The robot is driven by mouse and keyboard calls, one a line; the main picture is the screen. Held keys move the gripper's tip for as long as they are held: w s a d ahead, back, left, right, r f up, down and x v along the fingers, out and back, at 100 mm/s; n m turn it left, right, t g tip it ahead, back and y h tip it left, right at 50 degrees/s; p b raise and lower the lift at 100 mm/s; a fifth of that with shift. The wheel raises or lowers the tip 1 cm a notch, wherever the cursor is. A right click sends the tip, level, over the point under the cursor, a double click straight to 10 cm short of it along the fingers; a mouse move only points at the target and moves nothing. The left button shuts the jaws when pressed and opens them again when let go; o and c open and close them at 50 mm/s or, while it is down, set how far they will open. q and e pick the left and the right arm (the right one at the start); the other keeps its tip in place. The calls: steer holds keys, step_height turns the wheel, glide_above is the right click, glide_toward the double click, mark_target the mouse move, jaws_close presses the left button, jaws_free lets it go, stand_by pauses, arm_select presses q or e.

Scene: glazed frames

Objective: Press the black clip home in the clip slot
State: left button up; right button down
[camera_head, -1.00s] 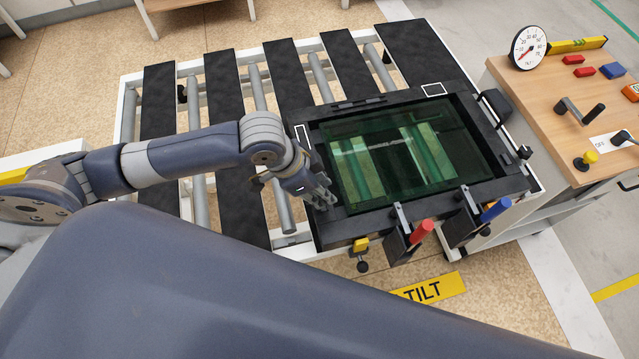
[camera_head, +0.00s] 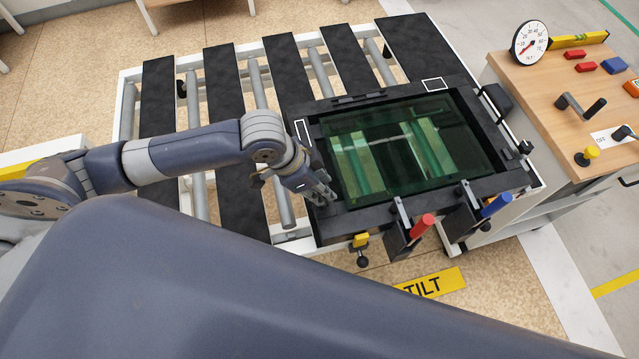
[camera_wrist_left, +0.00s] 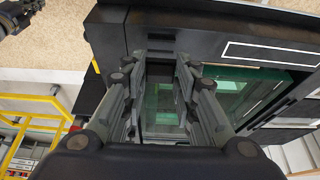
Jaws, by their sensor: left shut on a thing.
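My left gripper (camera_head: 325,196) reaches in from the left and is at the near left corner of the black frame (camera_head: 365,226). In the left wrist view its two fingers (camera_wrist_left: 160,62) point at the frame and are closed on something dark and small. This fits the black clip, but its outline barely stands out from the black frame. I cannot tell how deep it sits or make out the clip slot clearly. My right gripper is not in view.
Green-tinted glass (camera_head: 400,150) lies in the frame. Red (camera_head: 422,226) and blue (camera_head: 496,205) handled clamps and a yellow knob (camera_head: 361,240) line its near edge. Black slats and rollers (camera_head: 255,85) lie left. A wooden bench (camera_head: 550,85) with a gauge (camera_head: 530,42) stands right.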

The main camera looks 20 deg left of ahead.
arm_select(q)
steer(key=shift+f+b, duration=0.4)
steer(key=shift+f, duration=0.75)
steer(key=shift+f, duration=0.15)
steer(key=shift+f, duration=0.15)
steer(key=shift+s+f+p, duration=0.15)
steer(key=shift+f+p, duration=0.05)
steer(key=shift+p, duration=0.45)
stand_by(1.7)
steer(key=o, duration=1)
steer(key=v, duration=1.2)
steer(key=shift+w+d, duration=0.1)
steer(key=shift+w, duration=0.15)
